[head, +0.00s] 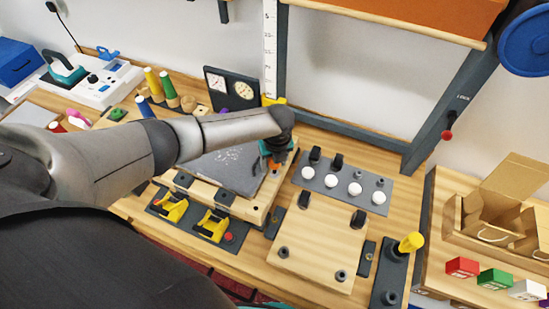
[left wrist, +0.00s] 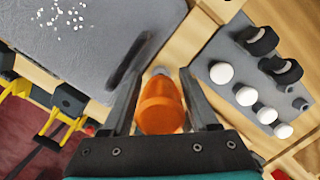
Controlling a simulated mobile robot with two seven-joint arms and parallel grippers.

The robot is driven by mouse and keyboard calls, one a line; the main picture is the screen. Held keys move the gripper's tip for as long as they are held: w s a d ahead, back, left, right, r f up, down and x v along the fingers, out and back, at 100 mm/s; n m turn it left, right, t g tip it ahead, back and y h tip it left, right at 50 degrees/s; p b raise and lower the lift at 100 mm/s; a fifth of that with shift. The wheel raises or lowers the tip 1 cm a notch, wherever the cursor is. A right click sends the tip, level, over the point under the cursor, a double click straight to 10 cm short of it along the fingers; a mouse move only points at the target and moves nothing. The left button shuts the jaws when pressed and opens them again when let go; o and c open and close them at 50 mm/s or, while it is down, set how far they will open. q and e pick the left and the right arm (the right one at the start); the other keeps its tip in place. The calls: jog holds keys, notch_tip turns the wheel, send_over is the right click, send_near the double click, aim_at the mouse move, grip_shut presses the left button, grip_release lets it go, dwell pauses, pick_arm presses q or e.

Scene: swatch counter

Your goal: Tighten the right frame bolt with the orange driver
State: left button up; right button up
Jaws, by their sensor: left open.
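My left gripper (head: 277,152) is over the right rear corner of the wooden frame that holds a grey speckled sheet (head: 226,166). In the left wrist view its two fingers (left wrist: 160,100) are apart, on either side of the orange driver (left wrist: 162,106). I cannot tell whether they touch it. The driver's handle points toward the wrist camera, its far end near the wooden frame (left wrist: 186,52). In the head view the arm mostly hides the driver. I cannot make out the right frame bolt; the driver and gripper may cover it. My right gripper is not in view.
Right of the frame is a grey plate (head: 330,181) with several white knobs and dark clips. A wooden board (head: 318,240) lies in front of it. A yellow-handled tool (head: 411,242) stands at the right. Yellow clamps (head: 214,224) line the frame's front. An upright post (head: 270,50) rises behind.

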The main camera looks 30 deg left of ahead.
pick_arm(q)
jog(key=shift+n, duration=0.6)
jog(key=shift+n+p, duration=0.4)
jog(key=shift+n, duration=0.5)
jog(key=n, duration=0.2)
jog(key=shift+s+n+g+y+p, duration=0.15)
jog(key=shift+n+g+y+p, duration=0.15)
jog(key=shift+n+g, duration=0.1)
jog(key=n, duration=0.2)
jog(key=shift+n, duration=0.3)
jog(key=n+g, duration=0.1)
jog(key=n, duration=0.3)
jog(key=shift+s+a, duration=0.1)
jog(key=shift+s, duration=0.05)
jog(key=shift+c, duration=0.2)
